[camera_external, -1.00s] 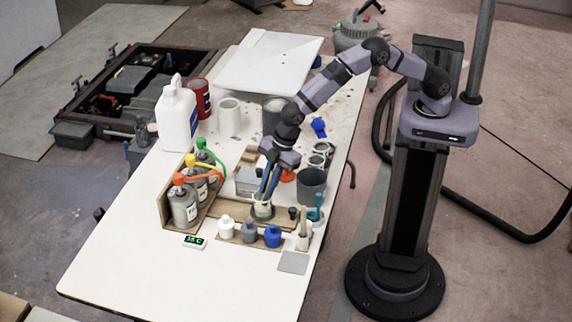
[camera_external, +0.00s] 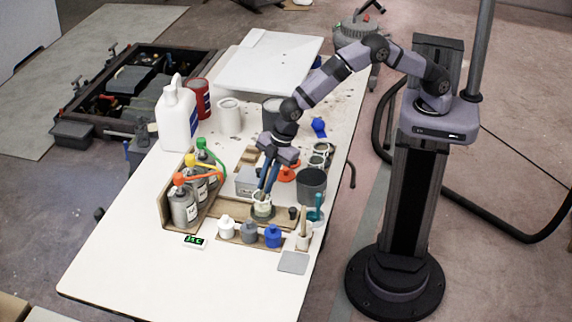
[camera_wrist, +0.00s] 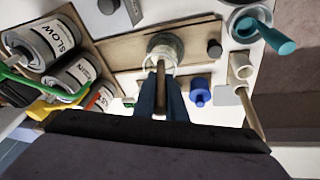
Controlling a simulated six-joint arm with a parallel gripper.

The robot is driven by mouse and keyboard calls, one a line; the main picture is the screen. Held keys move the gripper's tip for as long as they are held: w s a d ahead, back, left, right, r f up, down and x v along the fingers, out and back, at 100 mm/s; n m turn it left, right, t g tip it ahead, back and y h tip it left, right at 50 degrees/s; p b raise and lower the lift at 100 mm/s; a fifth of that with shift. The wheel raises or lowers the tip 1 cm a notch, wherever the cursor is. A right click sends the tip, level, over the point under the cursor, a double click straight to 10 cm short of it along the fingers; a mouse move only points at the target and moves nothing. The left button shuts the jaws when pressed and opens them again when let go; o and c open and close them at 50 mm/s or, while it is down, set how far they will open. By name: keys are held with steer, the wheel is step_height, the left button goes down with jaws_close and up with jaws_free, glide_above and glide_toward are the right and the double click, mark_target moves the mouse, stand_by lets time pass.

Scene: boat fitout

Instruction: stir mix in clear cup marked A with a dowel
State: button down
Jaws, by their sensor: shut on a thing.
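My gripper (camera_external: 270,179) is above the wooden station on the table. Its blue fingers are shut on a thin wooden dowel (camera_wrist: 160,74), seen between them in the wrist view (camera_wrist: 161,95). The dowel's lower end is inside the clear cup (camera_external: 262,206), which also shows in the wrist view (camera_wrist: 164,44). The cup stands upright on the board. Its mark is not readable, and its contents are mostly hidden by the dowel and fingers.
Labelled bottles with coloured tops (camera_external: 183,207) stand left of the cup. White, grey and blue small bottles (camera_external: 273,235) stand in front. A holder with wooden sticks (camera_external: 303,240), a teal-handled tool (camera_external: 317,208) and a dark pot (camera_external: 312,184) are at right. The front left table is clear.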

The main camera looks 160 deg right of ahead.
mark_target(270, 167)
steer(key=shift+w+p+v, duration=0.2)
steer(key=shift+p+v, duration=0.75)
steer(key=shift+v, duration=0.7)
steer(key=shift+w+p+v, duration=0.2)
steer(key=shift+p+v, duration=0.7)
steer(key=shift+v, duration=0.75)
steer(key=shift+d+r, duration=0.1)
steer(key=shift+d, duration=0.05)
steer(key=shift+r, duration=0.1)
steer(key=shift+r+p, duration=1.4)
steer(key=shift+r, duration=0.55)
